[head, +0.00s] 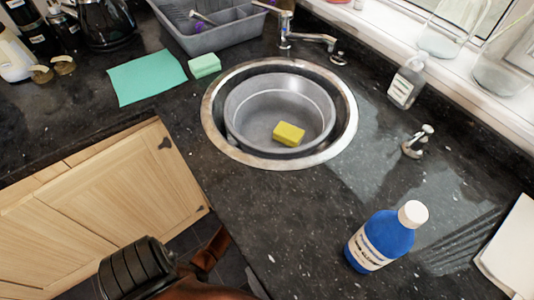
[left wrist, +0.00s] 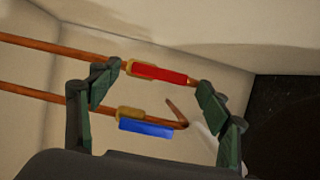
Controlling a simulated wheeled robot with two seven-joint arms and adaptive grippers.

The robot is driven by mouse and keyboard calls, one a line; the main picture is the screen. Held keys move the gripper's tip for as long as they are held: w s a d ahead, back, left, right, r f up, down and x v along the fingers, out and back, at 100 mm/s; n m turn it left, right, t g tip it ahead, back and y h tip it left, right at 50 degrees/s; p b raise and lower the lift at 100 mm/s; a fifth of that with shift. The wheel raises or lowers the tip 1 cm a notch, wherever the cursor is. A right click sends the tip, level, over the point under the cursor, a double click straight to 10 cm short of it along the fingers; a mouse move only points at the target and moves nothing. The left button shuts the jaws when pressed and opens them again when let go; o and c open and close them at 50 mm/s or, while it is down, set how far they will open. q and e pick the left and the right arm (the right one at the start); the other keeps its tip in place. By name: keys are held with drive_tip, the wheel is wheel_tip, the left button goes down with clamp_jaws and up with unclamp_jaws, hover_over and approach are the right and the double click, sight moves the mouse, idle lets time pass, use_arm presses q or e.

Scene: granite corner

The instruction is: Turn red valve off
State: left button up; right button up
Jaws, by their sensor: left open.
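The red valve handle (left wrist: 157,72) shows in the left wrist view, lying along the upper copper pipe (left wrist: 60,47). My left gripper (left wrist: 160,80) is open, with one dark green finger at each side of the red handle in the picture. I cannot tell whether either finger touches it. No valve shows in the head view. My right gripper is in neither view.
A blue valve handle (left wrist: 145,127) sits on the lower copper pipe (left wrist: 30,93), close below the red one. Pale panels surround the pipes. In the head view, a wooden cabinet door (head: 120,195), a sink (head: 215,125) and a blue bottle (head: 385,240) are around the dark counter.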

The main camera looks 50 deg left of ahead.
use_arm(q)
drive_tip(key=shift+w+a, duration=0.15)
drive_tip(key=shift+w, duration=0.4)
drive_tip(key=c, duration=1.2)
